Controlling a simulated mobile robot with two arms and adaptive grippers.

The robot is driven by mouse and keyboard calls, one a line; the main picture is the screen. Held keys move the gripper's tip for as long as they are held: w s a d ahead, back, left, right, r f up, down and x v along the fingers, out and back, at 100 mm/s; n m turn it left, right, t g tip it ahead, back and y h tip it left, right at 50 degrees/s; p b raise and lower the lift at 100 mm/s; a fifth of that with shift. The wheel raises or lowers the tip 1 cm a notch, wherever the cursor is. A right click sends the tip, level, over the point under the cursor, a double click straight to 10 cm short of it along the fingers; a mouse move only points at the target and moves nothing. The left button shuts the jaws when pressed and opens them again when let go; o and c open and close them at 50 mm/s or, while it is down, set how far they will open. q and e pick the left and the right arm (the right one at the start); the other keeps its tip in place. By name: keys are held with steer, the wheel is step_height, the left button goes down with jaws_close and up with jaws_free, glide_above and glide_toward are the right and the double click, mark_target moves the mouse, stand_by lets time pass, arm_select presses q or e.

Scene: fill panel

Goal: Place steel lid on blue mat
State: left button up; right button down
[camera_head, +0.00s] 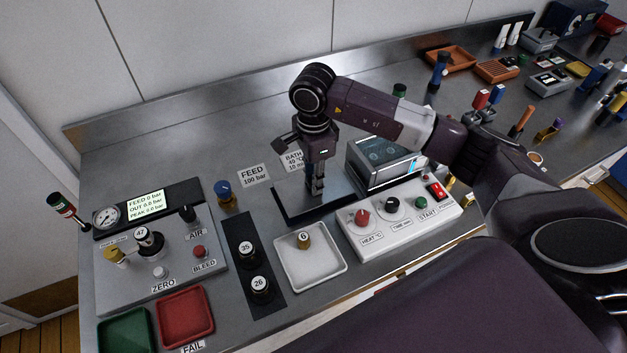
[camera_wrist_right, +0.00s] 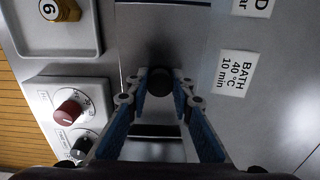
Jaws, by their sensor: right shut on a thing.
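My right gripper (camera_head: 318,190) points straight down over the dark blue mat (camera_head: 335,213), left of the water bath. In the right wrist view the gripper (camera_wrist_right: 160,88) is shut on a black knob (camera_wrist_right: 160,78), which appears to be the steel lid's handle. The grey steel lid (camera_head: 297,203) shows as a flat plate under the gripper, within the mat's dark border. I cannot tell whether it touches the mat. The bath (camera_head: 385,163) stands uncovered to the right, with bluish contents. My left gripper is out of view.
The bath's control panel (camera_head: 405,218) with knobs lies in front right. A white tray (camera_head: 310,272) with a brass piece marked 6 is in front. BATH and FEED labels lie behind the mat. A dark strip (camera_head: 240,242) with two numbered pieces is left.

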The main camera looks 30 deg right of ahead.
steer(key=shift+f, duration=0.95)
steer(key=shift+f, duration=0.15)
steer(key=c, duration=1.7)
jaws_free()
